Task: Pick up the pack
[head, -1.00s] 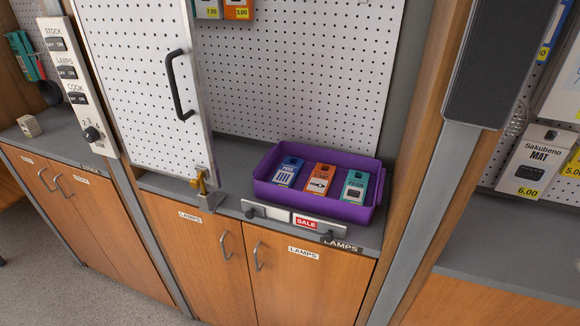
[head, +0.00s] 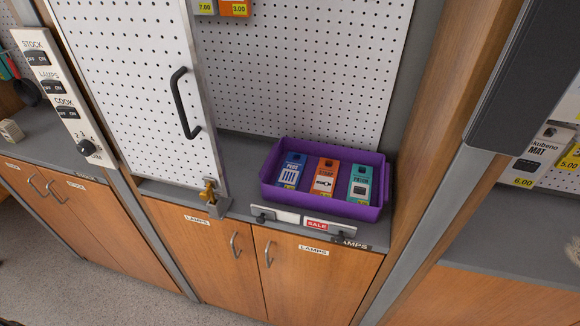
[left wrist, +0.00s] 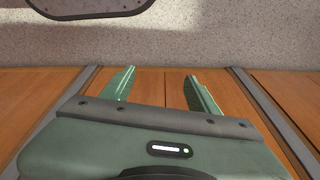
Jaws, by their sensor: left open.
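Three packs lie side by side in a purple tray (head: 328,205) on the grey counter in the head view. The left one is a blue pack (head: 290,171), the middle one an orange pack (head: 325,177), the right one a teal pack (head: 361,184). The task does not say which pack is meant. My left gripper (left wrist: 162,88) shows only in the left wrist view. Its two green fingers are apart with nothing between them, in front of wooden cabinet doors. No gripper shows in the head view, and my right gripper is out of sight.
A white pegboard door (head: 135,90) with a black handle stands left of the tray. A brass latch (head: 209,190) sits at its lower corner. A sale label rail (head: 303,220) runs along the counter's front edge. A wooden post (head: 425,150) rises at the right.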

